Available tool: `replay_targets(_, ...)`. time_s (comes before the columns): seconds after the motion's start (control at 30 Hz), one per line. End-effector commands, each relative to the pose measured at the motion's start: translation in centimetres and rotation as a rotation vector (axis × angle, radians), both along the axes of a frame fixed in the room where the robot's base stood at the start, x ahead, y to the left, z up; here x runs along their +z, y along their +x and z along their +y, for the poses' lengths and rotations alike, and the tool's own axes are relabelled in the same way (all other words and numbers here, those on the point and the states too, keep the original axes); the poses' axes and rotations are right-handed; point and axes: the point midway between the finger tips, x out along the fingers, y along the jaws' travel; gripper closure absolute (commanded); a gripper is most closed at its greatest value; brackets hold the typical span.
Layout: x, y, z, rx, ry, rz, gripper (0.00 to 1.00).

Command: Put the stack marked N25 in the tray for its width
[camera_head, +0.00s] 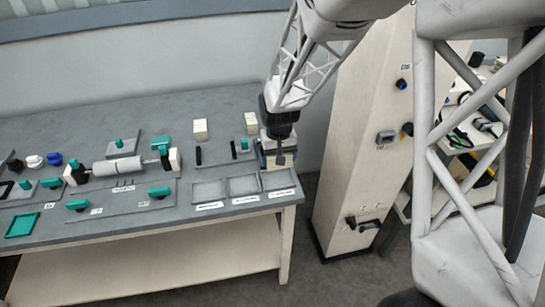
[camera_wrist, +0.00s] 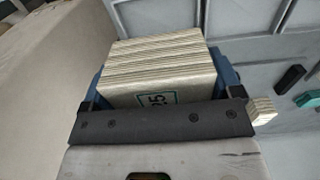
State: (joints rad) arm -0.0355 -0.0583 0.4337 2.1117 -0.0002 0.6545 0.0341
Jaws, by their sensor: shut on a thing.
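My gripper (camera_head: 277,156) is at the right end of the grey bench, shut on a pale layered stack. In the wrist view my gripper (camera_wrist: 163,76) has blue-sided fingers on both sides of the stack (camera_wrist: 158,55). A green-framed label on the stack's near face shows "25"; the rest is hidden by the dark gripper bar. Three shallow grey trays sit in a row at the front edge: left (camera_head: 208,190), middle (camera_head: 243,185), right (camera_head: 279,180). My gripper is at or above the back of the right tray; I cannot tell the height. The tray labels are too small to read.
Two more pale stacks (camera_head: 200,129) stand at the back of the bench, the other (camera_head: 251,123) close left of my gripper. A roll on a shaft (camera_head: 118,167) and green-handled parts (camera_head: 160,191) fill the left side. A tall cream cabinet (camera_head: 360,130) stands just right of the bench.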

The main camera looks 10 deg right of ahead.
Motion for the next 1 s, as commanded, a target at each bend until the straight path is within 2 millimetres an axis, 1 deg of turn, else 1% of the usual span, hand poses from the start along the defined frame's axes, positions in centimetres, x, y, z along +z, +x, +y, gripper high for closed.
replay_targets(0.37,0.0,0.0,0.0,-0.003,0.000,0.000,0.44)
replay_targets(0.57,-0.4,0.0,0.0,-0.002,0.000,0.001,0.44)
replay_targets(0.77,-1.4,0.0,0.0,-0.002,0.000,0.001,0.44)
replay_targets(1.0,-3.1,0.0,0.0,-0.002,0.000,0.001,0.44)
